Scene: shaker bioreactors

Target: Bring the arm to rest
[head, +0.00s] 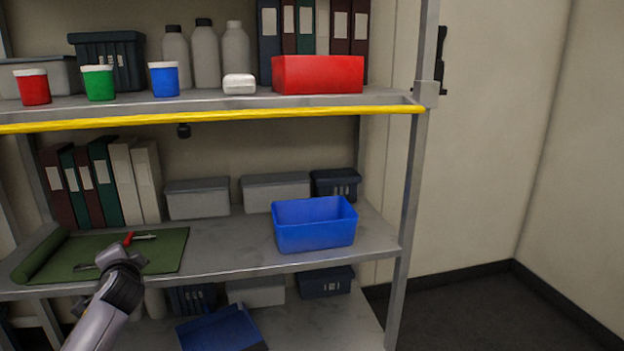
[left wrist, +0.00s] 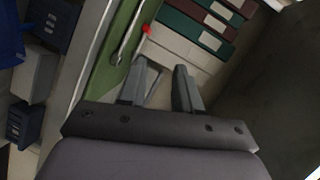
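My left arm comes in from the lower left in the head view. Its gripper (head: 120,262) is in front of the middle shelf's left part, over the front of a green mat (head: 165,251). A grey metal piece (head: 84,267) lies left of the gripper, partly hidden. My right gripper is not in view.
A blue open bin (head: 315,236) stands on the middle shelf (head: 225,250). The top shelf has a yellow front bar (head: 210,115), red, green and blue cups and a red box (head: 318,75). A blue item (head: 220,330) lies on the lower shelf. Floor at right is clear.

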